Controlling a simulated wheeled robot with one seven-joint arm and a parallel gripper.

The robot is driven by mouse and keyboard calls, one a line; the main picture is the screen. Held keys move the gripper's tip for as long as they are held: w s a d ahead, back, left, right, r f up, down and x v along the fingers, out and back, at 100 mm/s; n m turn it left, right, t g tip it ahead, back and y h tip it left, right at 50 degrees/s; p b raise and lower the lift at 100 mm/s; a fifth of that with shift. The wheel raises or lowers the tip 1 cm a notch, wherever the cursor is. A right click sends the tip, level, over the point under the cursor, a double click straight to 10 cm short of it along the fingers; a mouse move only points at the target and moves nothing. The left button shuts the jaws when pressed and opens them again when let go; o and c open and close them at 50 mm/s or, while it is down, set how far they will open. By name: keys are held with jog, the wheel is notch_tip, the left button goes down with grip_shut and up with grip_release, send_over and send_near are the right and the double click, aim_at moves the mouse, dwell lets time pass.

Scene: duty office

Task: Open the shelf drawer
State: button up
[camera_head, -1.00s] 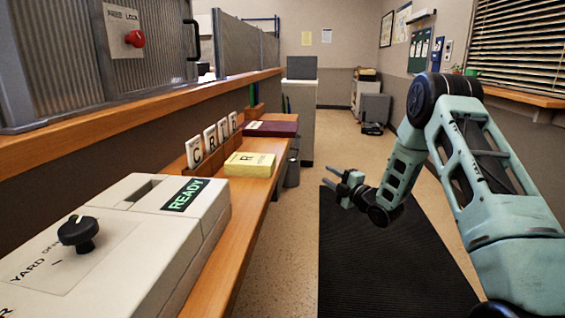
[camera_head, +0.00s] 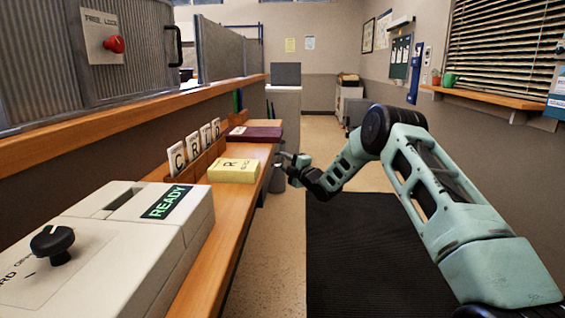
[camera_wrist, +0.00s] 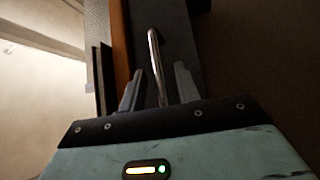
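My gripper (camera_head: 288,162) is beside the far part of the wooden shelf (camera_head: 226,232), at its right edge. In the wrist view, my gripper (camera_wrist: 158,88) is open, its two dark fingers apart. A shiny metal bar handle (camera_wrist: 154,62) runs into the gap between the fingers. I see space beside the bar, and its near end is hidden behind the gripper body. A dark grey front surface (camera_wrist: 180,42) lies along the handle, beside an orange wood edge (camera_wrist: 121,45). It looks like the drawer front. The handle cannot be made out in the head view.
On the shelf are a beige box with a knob and READY sign (camera_head: 120,235), a yellow block (camera_head: 233,170), letter cards (camera_head: 194,147) and a dark red book (camera_head: 254,134). A grey bin (camera_head: 278,178) stands beyond. The floor with the black mat (camera_head: 375,255) is clear.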

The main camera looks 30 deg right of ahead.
jog(key=shift+w+a+r, duration=0.1)
jog(key=shift+w+a, duration=0.05)
jog(key=shift+w, duration=0.5)
grip_shut()
jog(key=s+d+b, duration=0.3)
jog(key=s+d, duration=0.7)
jog(key=d, duration=0.5)
jog(key=shift+s+b, duration=0.2)
jog(key=shift+b, duration=0.15)
jog(key=shift+d, duration=0.15)
grip_release()
